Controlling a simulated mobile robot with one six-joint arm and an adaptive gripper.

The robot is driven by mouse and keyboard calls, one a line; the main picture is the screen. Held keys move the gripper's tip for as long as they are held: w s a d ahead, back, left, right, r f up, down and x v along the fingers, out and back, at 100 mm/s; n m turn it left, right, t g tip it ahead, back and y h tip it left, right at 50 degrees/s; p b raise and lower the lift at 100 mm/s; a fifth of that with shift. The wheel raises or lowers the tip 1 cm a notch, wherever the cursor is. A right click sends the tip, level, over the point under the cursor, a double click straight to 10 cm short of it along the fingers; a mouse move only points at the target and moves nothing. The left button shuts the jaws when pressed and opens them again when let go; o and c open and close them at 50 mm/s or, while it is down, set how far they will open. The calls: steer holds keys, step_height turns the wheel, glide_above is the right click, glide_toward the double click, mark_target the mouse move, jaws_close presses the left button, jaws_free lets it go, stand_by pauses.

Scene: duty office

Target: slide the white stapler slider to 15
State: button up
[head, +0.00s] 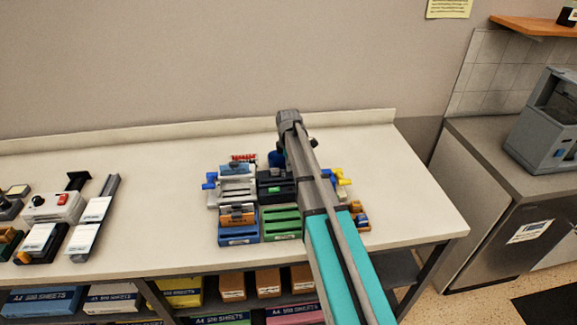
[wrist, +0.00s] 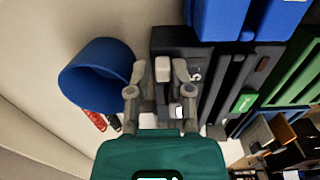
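I cannot pick out the white stapler slider or its 15 mark with certainty. In the head view a white stapler-like piece (head: 38,240) lies at the left of the table, and a grey-white block (head: 238,188) stands in the middle group. In the wrist view my gripper (wrist: 160,88) is over a black block (wrist: 215,75), which bears a white character like a 5. A pale grey piece shows between its outer fingers, and I cannot tell whether it is a finger or a held part. In the head view my arm hides the fingertips.
A blue round cup (wrist: 97,75) is close left of my fingers in the wrist view. A green block (head: 281,222) and blue block (head: 238,235) stand at the front of the group. A white box with a red switch (head: 53,207) is at the left. The table (head: 150,200) between is clear.

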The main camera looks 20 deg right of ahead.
steer(key=shift+o, duration=0.2)
stand_by(0.4)
steer(key=shift+s+a, duration=0.1)
steer(key=shift+s, duration=0.95)
step_height(320, 180, up, 14)
steer(key=p, duration=1.4)
steer(key=s+a+f+m+b, duration=0.2)
steer(key=s+m, duration=0.3)
steer(key=s, duration=0.3)
steer(key=s+a+f+m+b, duration=0.2)
steer(key=s+f+m+b, duration=0.1)
steer(key=s+m, duration=0.3)
steer(key=s+a+f+m+b, duration=0.3)
steer(key=s+m, duration=0.2)
steer(key=s, duration=0.5)
steer(key=shift+s+f, duration=0.15)
steer(key=shift+s, duration=0.2)
steer(key=c, duration=0.4)
jaws_close()
